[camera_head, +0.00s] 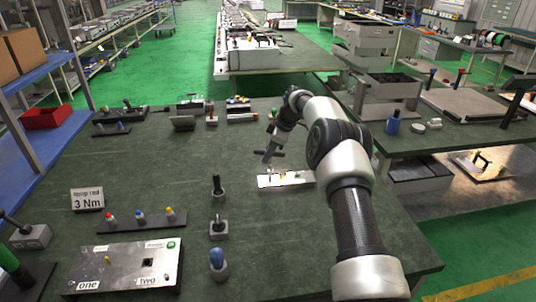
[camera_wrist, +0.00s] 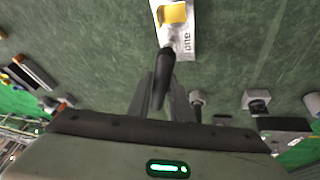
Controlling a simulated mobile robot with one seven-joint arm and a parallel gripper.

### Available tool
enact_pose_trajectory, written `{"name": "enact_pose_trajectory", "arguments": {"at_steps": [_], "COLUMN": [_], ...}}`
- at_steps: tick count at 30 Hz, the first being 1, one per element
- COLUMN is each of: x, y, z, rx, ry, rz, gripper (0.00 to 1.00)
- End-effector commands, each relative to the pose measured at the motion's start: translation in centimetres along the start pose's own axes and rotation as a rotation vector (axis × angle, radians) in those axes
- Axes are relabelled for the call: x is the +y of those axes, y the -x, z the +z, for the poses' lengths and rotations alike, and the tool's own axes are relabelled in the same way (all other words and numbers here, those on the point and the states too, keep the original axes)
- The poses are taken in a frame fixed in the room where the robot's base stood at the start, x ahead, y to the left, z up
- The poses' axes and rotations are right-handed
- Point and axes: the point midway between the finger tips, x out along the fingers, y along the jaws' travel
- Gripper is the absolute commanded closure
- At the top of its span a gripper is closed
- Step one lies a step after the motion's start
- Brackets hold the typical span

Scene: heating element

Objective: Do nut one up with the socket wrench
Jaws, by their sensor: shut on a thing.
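My gripper (camera_head: 272,152) is over the middle of the table, near a small white plate (camera_head: 290,179). In the wrist view, my gripper (camera_wrist: 165,95) is shut on a dark tool (camera_wrist: 165,66), which looks like the socket wrench. The tool points toward the plate's near end. The white plate (camera_wrist: 186,33) carries the label "one" and a yellow part (camera_wrist: 172,14). I cannot make out nut one; the tool may hide it. Whether the tool's tip touches the plate is unclear.
A metal box (camera_head: 125,268) labelled "one" and "two" stands at the front left. Several tools stand in holders, including a blue-topped one (camera_head: 217,260) and a black-handled one (camera_head: 217,186). A "3 Nm" sign (camera_head: 88,199) stands at left.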

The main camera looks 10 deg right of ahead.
Motion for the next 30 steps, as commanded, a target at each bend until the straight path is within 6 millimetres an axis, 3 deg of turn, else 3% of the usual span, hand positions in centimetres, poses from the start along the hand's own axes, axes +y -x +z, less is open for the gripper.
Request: {"name": "enact_pose_trajectory", "arguments": {"at_steps": [30], "x": [-0.3], "y": [-1.9], "z": [0.8], "rx": [0.0], "ry": [0.0], "rz": [0.0], "gripper": [1.0]}}
